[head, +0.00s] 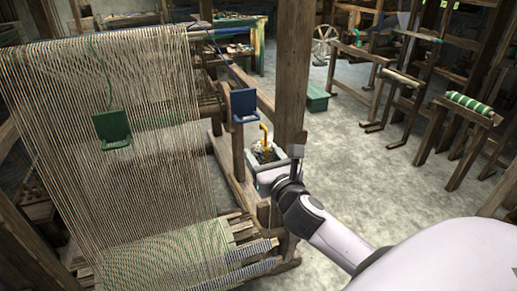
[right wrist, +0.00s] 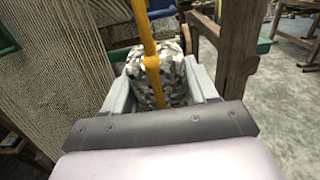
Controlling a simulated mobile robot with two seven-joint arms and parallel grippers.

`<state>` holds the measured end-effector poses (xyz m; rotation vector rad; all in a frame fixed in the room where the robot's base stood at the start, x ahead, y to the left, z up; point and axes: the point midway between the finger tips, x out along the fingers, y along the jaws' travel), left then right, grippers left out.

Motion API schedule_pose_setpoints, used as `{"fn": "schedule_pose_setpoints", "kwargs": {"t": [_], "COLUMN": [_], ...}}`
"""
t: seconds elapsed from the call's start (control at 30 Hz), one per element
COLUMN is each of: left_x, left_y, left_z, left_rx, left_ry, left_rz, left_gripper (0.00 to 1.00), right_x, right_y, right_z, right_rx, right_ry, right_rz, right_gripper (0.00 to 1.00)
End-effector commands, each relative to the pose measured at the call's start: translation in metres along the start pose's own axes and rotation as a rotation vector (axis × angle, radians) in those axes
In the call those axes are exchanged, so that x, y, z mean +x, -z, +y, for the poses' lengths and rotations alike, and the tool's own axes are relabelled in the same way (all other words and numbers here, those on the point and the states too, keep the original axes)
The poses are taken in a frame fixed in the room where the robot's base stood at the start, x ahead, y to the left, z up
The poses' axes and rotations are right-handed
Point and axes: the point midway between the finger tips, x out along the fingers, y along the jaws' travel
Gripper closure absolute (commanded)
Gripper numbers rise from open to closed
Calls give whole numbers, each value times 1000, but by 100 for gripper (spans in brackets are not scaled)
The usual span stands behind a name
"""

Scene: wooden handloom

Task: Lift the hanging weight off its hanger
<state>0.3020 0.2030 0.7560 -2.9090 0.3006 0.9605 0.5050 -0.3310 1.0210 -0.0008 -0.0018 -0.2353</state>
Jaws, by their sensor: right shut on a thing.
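A grey-and-white speckled weight (right wrist: 160,78) is between the pale fingers of my right gripper (right wrist: 158,90) in the right wrist view. The gripper is shut on it. A yellow rod (right wrist: 146,32) rises from the weight toward the top of that view; its upper end is out of view there. In the head view the yellow rod (head: 264,137) has a bent top, and the speckled weight (head: 266,153) is partly hidden by my right gripper (head: 264,160). I cannot tell whether the rod still hooks on something. My left gripper is not in view.
The loom's pale warp threads (head: 120,140) fill the left. A green plate (head: 112,130) and a blue plate (head: 243,104) hang near them. Open floor (head: 350,160) lies to the right.

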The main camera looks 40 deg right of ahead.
Motion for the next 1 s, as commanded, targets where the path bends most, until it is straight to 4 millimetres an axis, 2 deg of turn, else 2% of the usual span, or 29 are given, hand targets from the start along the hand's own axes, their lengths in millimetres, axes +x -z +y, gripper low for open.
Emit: {"fn": "schedule_pose_setpoints", "kwargs": {"t": [0.5,1.0], "left_x": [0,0], "left_y": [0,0], "left_z": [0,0], "left_rx": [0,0], "left_ry": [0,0], "left_rz": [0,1], "left_gripper": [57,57], "right_x": [-48,-50], "right_y": [-1,-1], "right_z": [0,0], "right_rx": [0,0], "right_ry": [0,0], "right_rz": [-2,-3], "right_gripper": [79,79]}}
